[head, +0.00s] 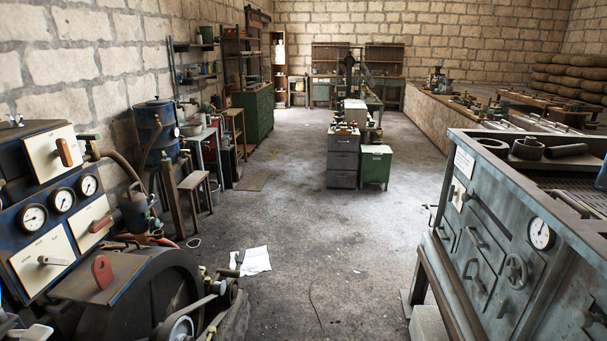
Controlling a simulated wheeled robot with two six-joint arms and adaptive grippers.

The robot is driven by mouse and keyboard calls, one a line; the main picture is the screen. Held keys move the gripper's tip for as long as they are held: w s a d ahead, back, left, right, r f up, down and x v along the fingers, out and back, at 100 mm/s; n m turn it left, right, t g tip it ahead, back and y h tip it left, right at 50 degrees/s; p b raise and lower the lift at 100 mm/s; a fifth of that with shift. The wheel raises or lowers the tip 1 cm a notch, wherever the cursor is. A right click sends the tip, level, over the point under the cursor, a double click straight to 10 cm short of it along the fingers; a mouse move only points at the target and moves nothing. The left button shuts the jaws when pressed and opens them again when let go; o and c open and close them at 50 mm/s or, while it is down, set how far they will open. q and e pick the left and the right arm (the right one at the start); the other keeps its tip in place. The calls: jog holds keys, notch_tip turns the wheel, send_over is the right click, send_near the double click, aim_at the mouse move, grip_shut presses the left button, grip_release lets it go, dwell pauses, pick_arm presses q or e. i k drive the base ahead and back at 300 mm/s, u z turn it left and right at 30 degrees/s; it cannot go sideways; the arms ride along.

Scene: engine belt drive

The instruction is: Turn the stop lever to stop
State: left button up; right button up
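A blue control panel (40,210) stands at the left, with white plates and round gauges (62,201). On its plates sit a lever with a brown-orange handle (64,152) at the top, a reddish lever (101,223) at the right and a pale grey lever (52,260) at the lower left. A red upright tab (102,271) stands on the machine cover below. I cannot tell which of these is the stop lever, as no label is readable. Neither of my grippers can be made out in the head view.
A dark belt-drive engine (155,300) fills the lower left. A grey cabinet (500,250) with a gauge and handwheel stands at the right. White paper (251,261) lies on the open floor between them. Grey drawers (342,158) and a green cabinet (375,165) stand farther back.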

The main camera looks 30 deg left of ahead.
aim_at(97, 225)
jog(key=u, duration=0.2)
jog(key=i, duration=1.85)
jog(key=u, duration=1.4)
jog(key=i, duration=1.15)
jog(key=u, duration=1)
